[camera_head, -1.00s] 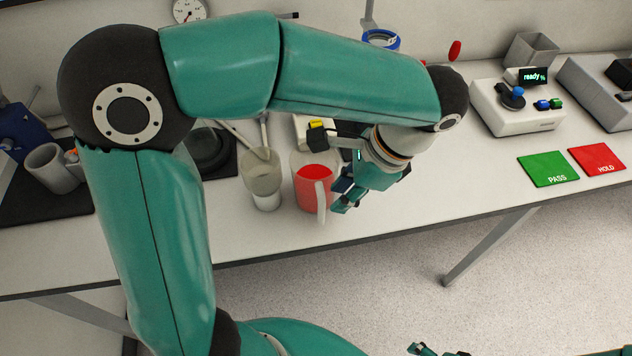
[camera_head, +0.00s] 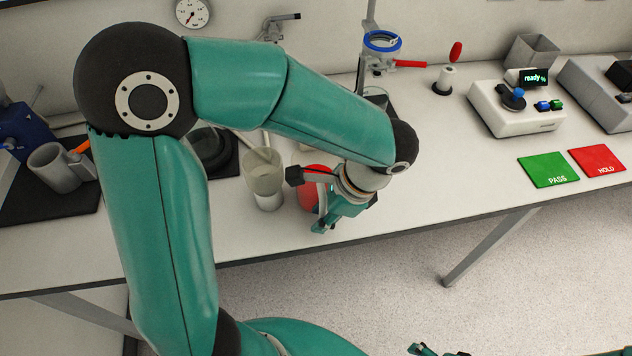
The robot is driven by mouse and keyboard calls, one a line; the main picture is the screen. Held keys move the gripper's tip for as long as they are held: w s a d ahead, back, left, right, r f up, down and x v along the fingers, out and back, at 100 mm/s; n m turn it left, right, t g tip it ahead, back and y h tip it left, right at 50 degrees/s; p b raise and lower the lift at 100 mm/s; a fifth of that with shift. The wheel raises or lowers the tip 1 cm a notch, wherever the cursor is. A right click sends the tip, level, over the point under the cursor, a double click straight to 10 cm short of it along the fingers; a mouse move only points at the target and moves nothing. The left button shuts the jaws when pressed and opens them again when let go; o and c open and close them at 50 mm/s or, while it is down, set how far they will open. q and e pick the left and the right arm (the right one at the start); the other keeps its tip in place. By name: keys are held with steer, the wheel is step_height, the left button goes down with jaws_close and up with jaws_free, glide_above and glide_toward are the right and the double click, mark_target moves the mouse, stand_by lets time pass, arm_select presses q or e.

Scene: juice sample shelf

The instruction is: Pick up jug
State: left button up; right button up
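The jug (camera_head: 307,193) holds red liquid and stands upright on the bench near its front edge. My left gripper (camera_head: 322,222) is at the jug's right side, where the handle is, and covers most of the jug and its handle. Its fingers point down and toward the front edge. Whether they are closed around the handle is hidden. Part of my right gripper (camera_head: 424,349) shows at the bottom edge, low and away from the bench; its opening cannot be made out.
A beaker of pale liquid (camera_head: 265,180) stands close left of the jug. A ring stand with a blue ring (camera_head: 382,42) is behind. The white instrument (camera_head: 515,108), green PASS mat (camera_head: 548,169) and red HOLD mat (camera_head: 597,160) are right. The bench between is clear.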

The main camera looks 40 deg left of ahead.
arm_select(q)
jaws_close()
steer(key=shift+r, duration=0.15)
step_height(320, 180, up, 20)
steer(key=p, duration=0.1)
stand_by(0.7)
steer(key=shift+w, duration=0.1)
stand_by(0.5)
